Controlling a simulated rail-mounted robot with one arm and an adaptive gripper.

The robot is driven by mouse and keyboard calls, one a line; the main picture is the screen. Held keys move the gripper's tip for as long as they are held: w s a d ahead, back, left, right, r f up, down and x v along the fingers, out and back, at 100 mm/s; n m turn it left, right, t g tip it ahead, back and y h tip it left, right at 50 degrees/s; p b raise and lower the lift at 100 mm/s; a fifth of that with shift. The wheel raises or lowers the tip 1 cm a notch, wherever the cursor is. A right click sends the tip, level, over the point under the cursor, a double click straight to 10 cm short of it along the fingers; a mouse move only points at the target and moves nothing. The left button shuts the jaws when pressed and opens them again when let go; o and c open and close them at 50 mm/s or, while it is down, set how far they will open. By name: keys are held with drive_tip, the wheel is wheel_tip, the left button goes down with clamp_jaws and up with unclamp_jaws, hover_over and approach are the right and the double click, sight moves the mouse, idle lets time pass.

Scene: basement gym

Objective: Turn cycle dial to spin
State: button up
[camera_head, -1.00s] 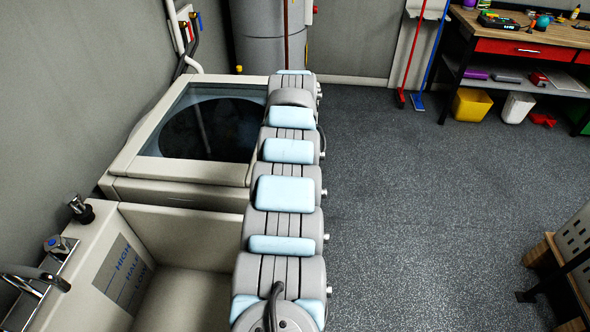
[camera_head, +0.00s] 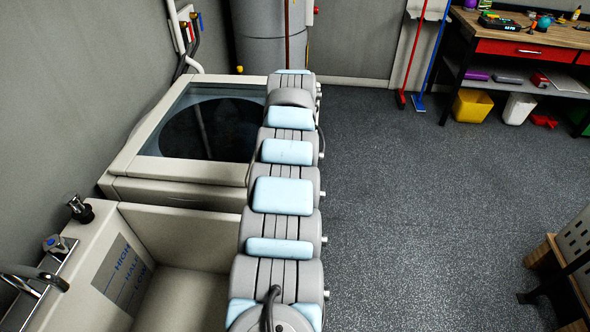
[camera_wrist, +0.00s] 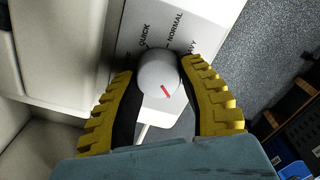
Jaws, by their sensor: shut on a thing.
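The cycle dial (camera_wrist: 157,78) is a round light-grey knob in the wrist view, with a short red mark on its face at the lower right. It sits on a pale panel (camera_wrist: 135,38) printed with QUICK, NORMAL and a partly hidden word ending in VY; I see no word SPIN. My gripper (camera_wrist: 158,70) has its yellow-backed, dark-padded fingers on both sides of the dial, shut on it. In the head view the washing machine (camera_head: 118,188) with its dark glass lid is at the left; my arm runs beside it and hides the dial and gripper.
A pale sink (camera_head: 170,225) stands in front of the washer, with a tap (camera_head: 35,278) at the left. A grey tank (camera_head: 270,40) stands behind. A workbench (camera_head: 525,48) is at the back right.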

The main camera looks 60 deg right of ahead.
drive_tip(key=shift+m, duration=0.6)
drive_tip(key=o, duration=1.2)
wheel_tip(320, 180, up, 12)
idle(0.3)
